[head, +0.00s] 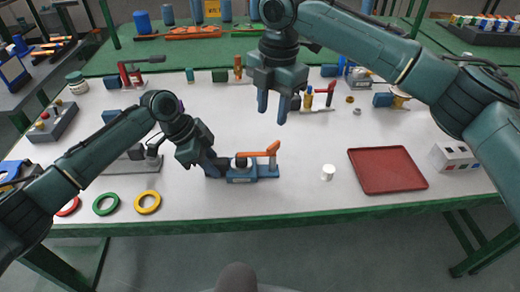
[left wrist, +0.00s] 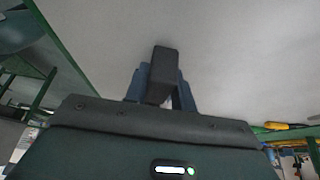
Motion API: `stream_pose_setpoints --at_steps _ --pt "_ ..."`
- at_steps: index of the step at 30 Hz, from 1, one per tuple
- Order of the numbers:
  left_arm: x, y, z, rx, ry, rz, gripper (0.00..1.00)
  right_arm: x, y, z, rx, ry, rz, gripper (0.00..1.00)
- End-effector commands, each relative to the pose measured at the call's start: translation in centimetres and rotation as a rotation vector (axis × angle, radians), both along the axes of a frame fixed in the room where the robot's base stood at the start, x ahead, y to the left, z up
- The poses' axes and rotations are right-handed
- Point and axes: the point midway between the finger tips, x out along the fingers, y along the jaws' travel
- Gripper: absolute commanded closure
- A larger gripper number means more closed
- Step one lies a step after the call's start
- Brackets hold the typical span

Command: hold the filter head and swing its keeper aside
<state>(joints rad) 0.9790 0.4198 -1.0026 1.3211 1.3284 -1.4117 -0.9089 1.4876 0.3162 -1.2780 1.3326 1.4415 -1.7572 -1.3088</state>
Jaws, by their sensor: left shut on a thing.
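The filter unit is a low blue block (head: 242,174) on the table, with a dark round top and an orange lever-like keeper (head: 262,151) reaching right above it. My left gripper (head: 216,170) is at the block's left end, its blue fingers shut on a dark part that I take as the filter head (left wrist: 162,72). In the left wrist view this dark bar stands between the fingers (left wrist: 160,92). The fingers partly hide the contact in the head view. My right gripper (head: 278,106) is open and empty, above the table behind the keeper and apart from it.
A white cylinder (head: 328,172) and a red tray (head: 388,170) are to the right. Coloured rings (head: 148,202) lie at the front left. A grey plate (head: 132,163) lies left of the filter unit. Several tools and parts line the table's back. The table middle is clear.

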Motion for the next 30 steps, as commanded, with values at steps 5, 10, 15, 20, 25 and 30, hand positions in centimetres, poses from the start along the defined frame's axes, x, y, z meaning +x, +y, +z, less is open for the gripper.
stream_pose_setpoints --at_steps 5,10,15,20,25,30 --pt "0.0 0.0 0.0 -0.001 -0.001 0.0 1.0 -0.5 -0.5 -0.9 -0.055 0.018 0.02 0.62" --pt "0.0 0.0 0.0 -0.001 -0.001 0.0 1.0 -0.5 -0.6 -2.7 -0.055 0.02 0.019 0.62" --pt "0.0 0.0 0.0 -0.001 -0.001 0.0 1.0 -0.5 -0.6 -5.2 -0.054 0.02 0.018 0.62" --pt "0.0 0.0 0.0 -0.001 -0.001 0.0 1.0 -0.6 -0.5 -7.4 -0.052 0.02 0.018 0.62" --pt "0.0 0.0 0.0 -0.001 -0.001 0.0 1.0 -0.5 -0.5 -8.8 -0.052 0.019 0.019 0.62" --pt "0.0 0.0 0.0 -0.001 -0.001 0.0 1.0 -0.5 -0.5 -9.4 -0.051 0.017 0.019 0.62"
